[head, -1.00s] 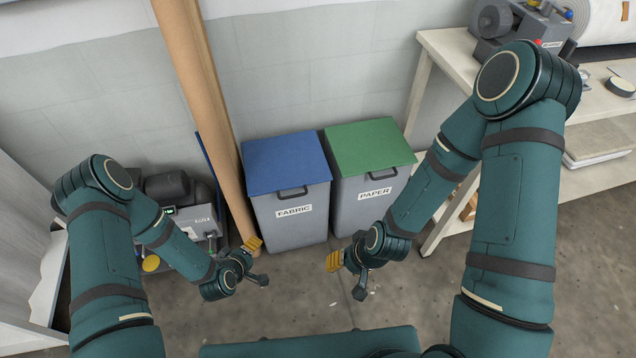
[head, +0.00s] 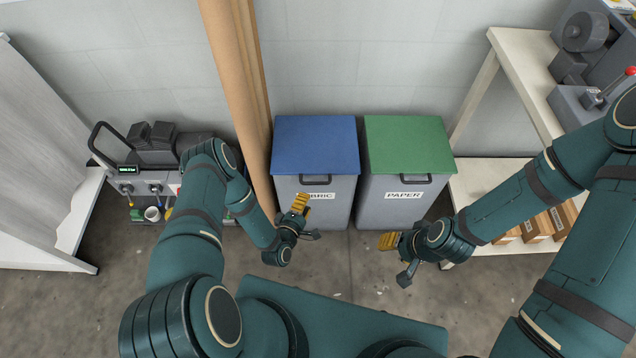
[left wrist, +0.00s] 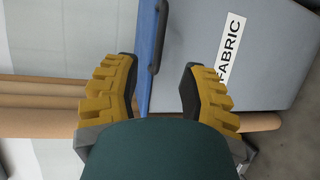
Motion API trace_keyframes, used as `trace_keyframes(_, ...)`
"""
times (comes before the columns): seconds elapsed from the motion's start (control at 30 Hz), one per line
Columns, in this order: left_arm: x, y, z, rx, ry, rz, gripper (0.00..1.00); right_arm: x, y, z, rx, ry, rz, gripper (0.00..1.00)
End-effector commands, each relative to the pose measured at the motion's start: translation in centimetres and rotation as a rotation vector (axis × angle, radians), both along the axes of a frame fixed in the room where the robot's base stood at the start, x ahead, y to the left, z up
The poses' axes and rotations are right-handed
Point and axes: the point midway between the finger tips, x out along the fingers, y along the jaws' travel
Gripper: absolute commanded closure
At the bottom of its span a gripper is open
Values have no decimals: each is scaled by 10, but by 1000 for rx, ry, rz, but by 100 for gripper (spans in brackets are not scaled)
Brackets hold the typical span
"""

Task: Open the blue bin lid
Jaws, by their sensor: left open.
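The blue bin lid (head: 315,146) is closed on the grey bin labelled FABRIC (head: 327,211), against the back wall. A dark handle (head: 315,180) sits at the lid's front edge. My left gripper (head: 307,217) is in front of this bin, below the handle, and covers part of the label. In the left wrist view the gripper's yellow fingers (left wrist: 155,88) are apart with nothing between them; the lid edge (left wrist: 149,50), the handle (left wrist: 158,38) and the label (left wrist: 230,48) show beyond them. My right gripper (head: 396,257) is in front of the other bin, away from both lids; its opening is unclear.
A grey bin with a green lid (head: 408,145), labelled PAPER, stands close on the right. Tall brown rolls (head: 240,90) lean at the left. A grey machine (head: 150,178) stands further left, and a pale workbench (head: 490,75) on the right. Open floor (head: 345,255) lies in front.

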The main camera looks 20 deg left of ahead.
Motion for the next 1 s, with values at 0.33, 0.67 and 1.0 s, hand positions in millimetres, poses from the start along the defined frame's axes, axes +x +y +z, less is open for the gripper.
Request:
trace_keyframes(0.33,66,-8,-13,1,-4,-1,58,3,-1,-17,-2,-8,-2,53)
trace_keyframes(0.67,95,-12,-18,1,-1,0,58,5,-1,-23,-3,-11,-3,53)
trace_keyframes(1.0,97,-12,-18,1,0,0,69,5,-1,-23,-3,-11,-3,53)
